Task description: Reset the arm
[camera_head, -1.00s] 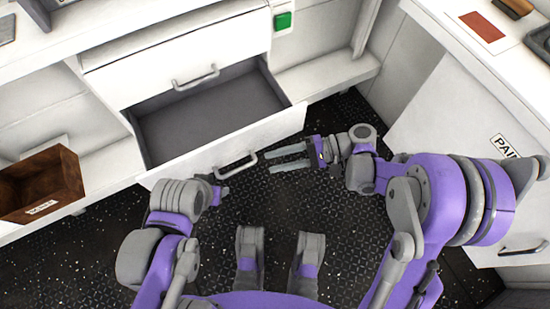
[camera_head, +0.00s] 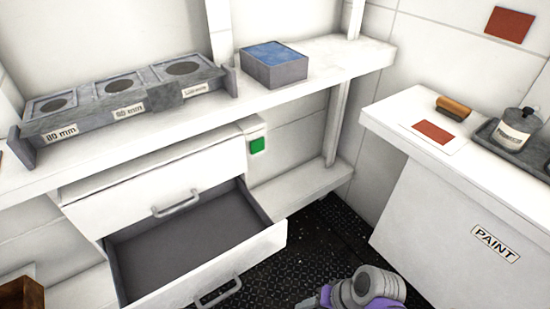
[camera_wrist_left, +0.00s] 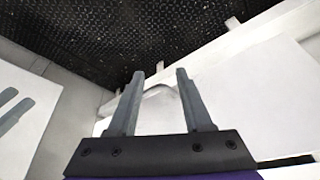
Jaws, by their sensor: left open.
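In the left wrist view my left gripper (camera_wrist_left: 160,88) is open, its two grey fingers apart with nothing held between them. A pale curved shape shows behind the fingertips; I cannot tell what it is. My left arm is out of the head view.
The lower drawer (camera_head: 190,237) is pulled out and looks empty; the drawer above (camera_head: 150,185) is shut. A shelf holds a block with round holes (camera_head: 120,97) and a blue-topped box (camera_head: 273,65). The PAINT counter (camera_head: 450,225) stands right. Dark deck (camera_head: 320,240) lies between.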

